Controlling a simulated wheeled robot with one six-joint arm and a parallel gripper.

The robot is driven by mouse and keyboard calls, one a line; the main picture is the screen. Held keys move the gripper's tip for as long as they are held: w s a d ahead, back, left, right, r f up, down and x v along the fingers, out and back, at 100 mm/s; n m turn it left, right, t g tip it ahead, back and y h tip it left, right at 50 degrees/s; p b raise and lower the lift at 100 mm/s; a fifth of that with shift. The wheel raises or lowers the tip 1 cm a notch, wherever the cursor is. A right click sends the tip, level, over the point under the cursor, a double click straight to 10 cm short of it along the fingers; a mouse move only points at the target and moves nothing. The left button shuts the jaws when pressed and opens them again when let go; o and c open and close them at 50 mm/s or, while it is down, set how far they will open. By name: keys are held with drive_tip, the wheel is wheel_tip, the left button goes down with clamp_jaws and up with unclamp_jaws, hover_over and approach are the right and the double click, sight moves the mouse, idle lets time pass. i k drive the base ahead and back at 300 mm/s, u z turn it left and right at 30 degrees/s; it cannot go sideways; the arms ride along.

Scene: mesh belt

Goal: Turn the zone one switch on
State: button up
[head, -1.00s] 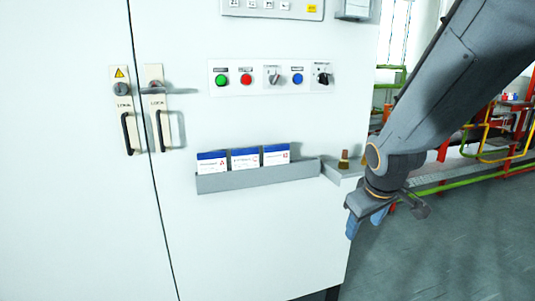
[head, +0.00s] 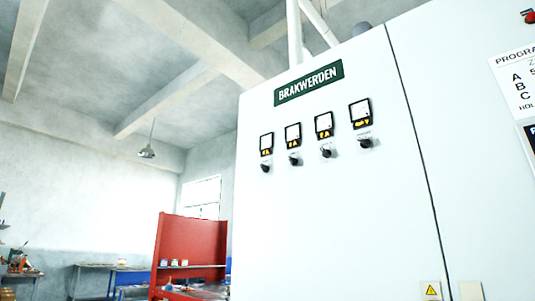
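A white cabinet (head: 330,220) fills the right part of the head view. On its upper door sits a row of square meters with black frames, the leftmost one (head: 266,144) to the rightmost one (head: 360,113). Below each meter is a small black rotary switch: the leftmost switch (head: 265,167), a second (head: 293,159), a third (head: 326,153) and the rightmost (head: 366,142). Their labels are too small to read, so I cannot tell which is zone one or how each is set. My gripper is not in view.
A green "BRAKWERDEN" sign (head: 309,83) is above the meters. A dark door seam (head: 416,130) runs to their right, with a printed program sheet (head: 518,85) beyond. A red shelf unit (head: 188,243) and benches (head: 97,279) stand at the left.

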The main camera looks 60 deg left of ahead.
sight(265, 168)
drive_tip(key=u, duration=2.05)
drive_tip(key=k, duration=0.65)
drive_tip(key=u, duration=0.7)
drive_tip(key=i, duration=0.85)
drive_tip(key=u, duration=0.65)
drive_tip(key=i, duration=1.05)
drive_tip(key=z, duration=0.8)
drive_tip(key=i, duration=1)
drive_tip(key=z, duration=0.95)
